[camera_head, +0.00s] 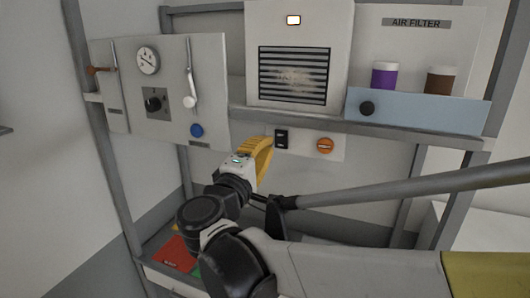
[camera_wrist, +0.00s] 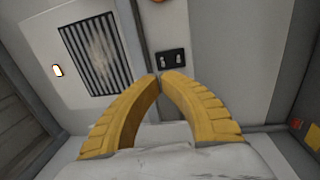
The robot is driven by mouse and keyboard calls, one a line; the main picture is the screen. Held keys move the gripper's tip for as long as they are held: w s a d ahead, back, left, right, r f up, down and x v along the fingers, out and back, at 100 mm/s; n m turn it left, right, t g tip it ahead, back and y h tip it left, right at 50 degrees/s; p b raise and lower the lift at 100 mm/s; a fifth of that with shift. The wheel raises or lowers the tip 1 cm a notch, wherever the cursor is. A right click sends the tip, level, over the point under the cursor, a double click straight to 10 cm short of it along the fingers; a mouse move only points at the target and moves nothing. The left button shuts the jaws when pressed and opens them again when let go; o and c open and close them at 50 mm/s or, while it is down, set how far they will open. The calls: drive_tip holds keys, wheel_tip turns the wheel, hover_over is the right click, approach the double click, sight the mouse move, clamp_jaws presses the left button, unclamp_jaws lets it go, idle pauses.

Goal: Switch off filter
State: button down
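The air filter unit (camera_head: 296,45) is a white box with a dark slatted grille and a glowing indicator light (camera_head: 293,20) at its top. Below it, a small black switch (camera_head: 281,139) sits on a white plate under the shelf edge. In the wrist view the switch (camera_wrist: 171,58) lies just beyond the fingertips and shows two light marks; its on or off position is unclear. My gripper (camera_head: 268,143) has yellow fingers just left of the switch in the head view. In the wrist view its fingertips (camera_wrist: 160,76) meet with nothing between them. Contact with the switch cannot be told.
An orange knob (camera_head: 325,146) sits right of the switch. A blue-grey bin (camera_head: 416,110) holds purple and brown jars on the shelf. The left panel (camera_head: 160,90) carries a gauge, a black knob, levers and a blue button (camera_head: 197,130). The shelf edge (camera_head: 360,129) runs above the switch.

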sight(276, 131)
drive_tip(key=p+x, duration=0.1)
drive_tip(key=x, duration=0.4)
drive_tip(key=shift+w+d, duration=0.1)
drive_tip(key=shift+w, duration=0.1)
drive_tip(key=shift+w+d, duration=0.1)
drive_tip(key=shift+w, duration=0.1)
drive_tip(key=shift+w+r, duration=0.15)
